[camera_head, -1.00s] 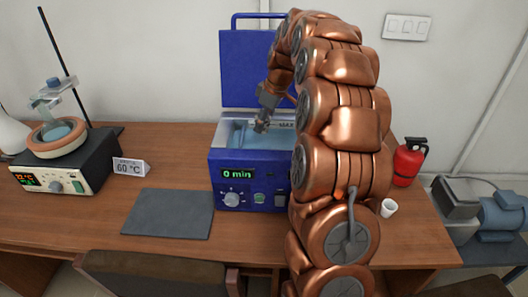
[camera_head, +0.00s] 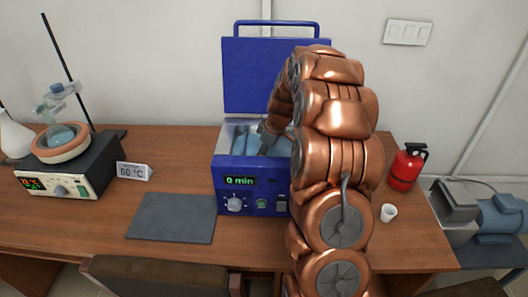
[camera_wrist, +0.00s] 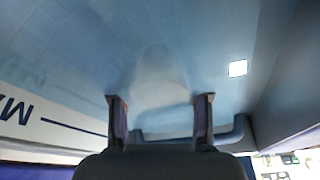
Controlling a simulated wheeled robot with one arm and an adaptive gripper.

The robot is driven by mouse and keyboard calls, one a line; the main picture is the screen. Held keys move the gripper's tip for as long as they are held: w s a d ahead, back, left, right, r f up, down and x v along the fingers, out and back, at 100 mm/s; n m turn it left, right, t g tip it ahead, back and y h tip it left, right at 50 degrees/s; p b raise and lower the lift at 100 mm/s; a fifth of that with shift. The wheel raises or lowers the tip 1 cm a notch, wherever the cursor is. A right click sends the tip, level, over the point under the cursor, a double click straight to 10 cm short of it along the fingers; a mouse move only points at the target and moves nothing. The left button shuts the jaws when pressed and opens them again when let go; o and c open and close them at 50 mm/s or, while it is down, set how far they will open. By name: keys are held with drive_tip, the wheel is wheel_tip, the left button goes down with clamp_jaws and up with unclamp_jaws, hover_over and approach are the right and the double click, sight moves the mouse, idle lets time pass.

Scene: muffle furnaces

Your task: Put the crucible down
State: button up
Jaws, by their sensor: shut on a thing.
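My gripper (camera_head: 265,143) reaches down into the open tank of a blue bath device (camera_head: 251,172), whose display reads 0 min. In the wrist view, my gripper's two fingers (camera_wrist: 160,108) stand apart on either side of a pale, see-through-looking shape (camera_wrist: 160,75), which I take to be the crucible. Its outline is faint against the light blue tank inside, and I cannot tell whether it touches the bottom. In the head view my arm and the tank wall hide it. A small white cup (camera_head: 388,213) stands upright on the table, right of my arm.
The bath's blue lid (camera_head: 262,75) stands open at the back. A grey mat (camera_head: 171,218) lies clear on the table, left of the bath. A heating unit (camera_head: 62,180) and a 60 °C sign (camera_head: 134,171) stand further left. A red extinguisher (camera_head: 407,167) is at the right.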

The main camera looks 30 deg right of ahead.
drive_tip(key=shift+f, duration=0.2)
drive_tip(key=o, duration=1)
drive_tip(key=shift+r, duration=0.15)
drive_tip(key=shift+r, duration=0.15)
drive_tip(key=b+v, duration=0.4)
drive_tip(key=v, duration=0.8)
drive_tip(key=shift+a, duration=0.1)
